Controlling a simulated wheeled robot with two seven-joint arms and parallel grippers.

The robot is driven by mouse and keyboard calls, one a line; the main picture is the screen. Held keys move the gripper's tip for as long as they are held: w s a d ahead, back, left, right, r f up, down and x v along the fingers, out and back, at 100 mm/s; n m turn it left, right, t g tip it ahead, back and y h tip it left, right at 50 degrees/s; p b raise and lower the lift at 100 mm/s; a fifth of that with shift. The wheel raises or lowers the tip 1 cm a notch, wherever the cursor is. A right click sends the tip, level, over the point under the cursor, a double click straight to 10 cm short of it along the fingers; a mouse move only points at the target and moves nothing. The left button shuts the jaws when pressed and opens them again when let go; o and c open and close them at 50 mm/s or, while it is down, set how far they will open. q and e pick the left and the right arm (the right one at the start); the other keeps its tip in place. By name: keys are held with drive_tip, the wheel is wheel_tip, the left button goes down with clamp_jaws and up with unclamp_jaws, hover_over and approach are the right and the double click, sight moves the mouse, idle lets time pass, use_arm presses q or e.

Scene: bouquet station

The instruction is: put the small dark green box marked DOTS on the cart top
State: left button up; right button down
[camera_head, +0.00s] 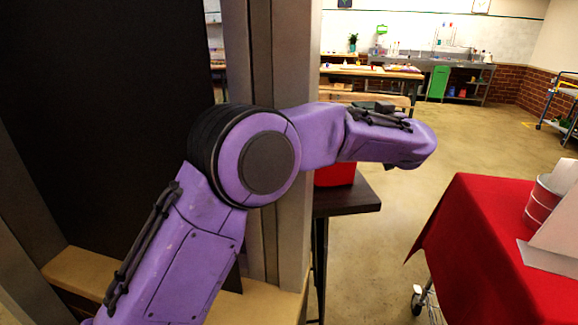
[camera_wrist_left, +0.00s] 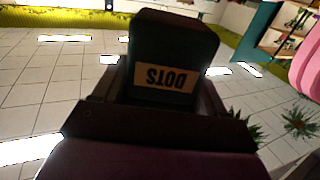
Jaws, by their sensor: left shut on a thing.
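The small dark green box marked DOTS (camera_wrist_left: 178,42) is in the left wrist view, its pale label reading upside down. My left gripper (camera_wrist_left: 164,92) is shut on it, with dark fingers at both sides of the box. In the head view my purple left arm reaches across the middle; its gripper and the box cannot be made out there. A cart with a red cloth (camera_head: 480,240) stands at the lower right, with casters below, to the right of and nearer than the arm's end. My right gripper is in neither view.
A dark small table (camera_head: 345,198) with a red object (camera_head: 335,174) stands behind my arm. A post (camera_head: 293,215) is close by. Open floor lies beyond.

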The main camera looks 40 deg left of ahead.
sight(353, 169)
use_arm(q)
wheel_tip(353, 169, down, 18)
drive_tip(key=p, duration=0.3)
drive_tip(key=shift+w+f, duration=0.1)
drive_tip(key=o, duration=0.7)
drive_tip(key=shift+f, duration=0.1)
drive_tip(key=shift+c, duration=0.2)
drive_tip(key=o, duration=0.4)
